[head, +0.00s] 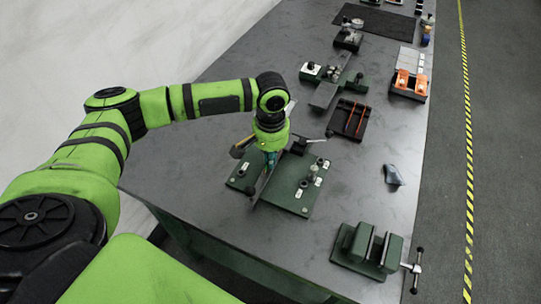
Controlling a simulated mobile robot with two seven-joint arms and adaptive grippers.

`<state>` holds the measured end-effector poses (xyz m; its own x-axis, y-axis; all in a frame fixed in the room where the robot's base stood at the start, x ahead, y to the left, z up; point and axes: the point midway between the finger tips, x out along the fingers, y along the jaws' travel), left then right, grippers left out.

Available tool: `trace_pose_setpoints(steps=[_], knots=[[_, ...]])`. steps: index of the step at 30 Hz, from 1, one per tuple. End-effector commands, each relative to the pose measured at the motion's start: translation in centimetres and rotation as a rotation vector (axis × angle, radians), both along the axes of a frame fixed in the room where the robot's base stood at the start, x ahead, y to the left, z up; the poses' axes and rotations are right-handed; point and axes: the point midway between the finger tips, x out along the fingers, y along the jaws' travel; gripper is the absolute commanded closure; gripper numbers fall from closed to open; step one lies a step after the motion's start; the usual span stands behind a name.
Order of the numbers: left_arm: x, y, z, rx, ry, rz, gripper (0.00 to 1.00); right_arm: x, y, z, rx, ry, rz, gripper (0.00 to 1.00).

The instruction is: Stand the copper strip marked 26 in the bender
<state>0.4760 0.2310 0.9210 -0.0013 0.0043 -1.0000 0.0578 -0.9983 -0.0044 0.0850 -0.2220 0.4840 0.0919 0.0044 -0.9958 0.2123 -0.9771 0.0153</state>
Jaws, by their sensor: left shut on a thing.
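My left gripper (269,160) points down over a green base plate (292,203) with posts and small white labels, which may be the bender. The gripper is shut on a thin, dark, upright piece (261,188) whose lower end is at the plate. It looks like a strip, but I cannot read a 26 or see a copper colour. I cannot tell whether it touches the plate or sits in a slot. The arm and fingers hide part of the plate's fittings. My right gripper is not in view.
A green vise (362,246) stands at the near right. A second green bench tool (327,92) stands farther back. A black tray (348,120) with red-handled tools and a box with orange items (409,84) lie right. A blue-grey object (393,175) lies near the right edge.

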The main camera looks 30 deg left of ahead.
Motion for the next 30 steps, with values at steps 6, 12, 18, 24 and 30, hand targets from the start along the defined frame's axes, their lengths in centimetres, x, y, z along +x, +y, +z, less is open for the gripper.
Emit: trace_pose_setpoints(steps=[6, 12, 18, 24, 30], knots=[[0.03, -0.02, -0.24, -0.001, -0.001, 0.000, 1.00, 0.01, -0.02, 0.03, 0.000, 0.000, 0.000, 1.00], [0.04, -0.02, -0.48, 0.000, -0.001, 0.000, 1.00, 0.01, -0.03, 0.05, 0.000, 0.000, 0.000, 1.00], [0.04, -0.01, -0.57, 0.000, -0.001, 0.000, 1.00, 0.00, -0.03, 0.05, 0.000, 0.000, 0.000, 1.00], [0.01, -0.01, -0.58, 0.000, -0.001, 0.000, 1.00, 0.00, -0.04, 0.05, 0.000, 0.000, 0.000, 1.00], [-0.01, -0.01, -0.59, 0.000, 0.000, 0.000, 0.85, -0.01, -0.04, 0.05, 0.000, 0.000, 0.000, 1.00]])
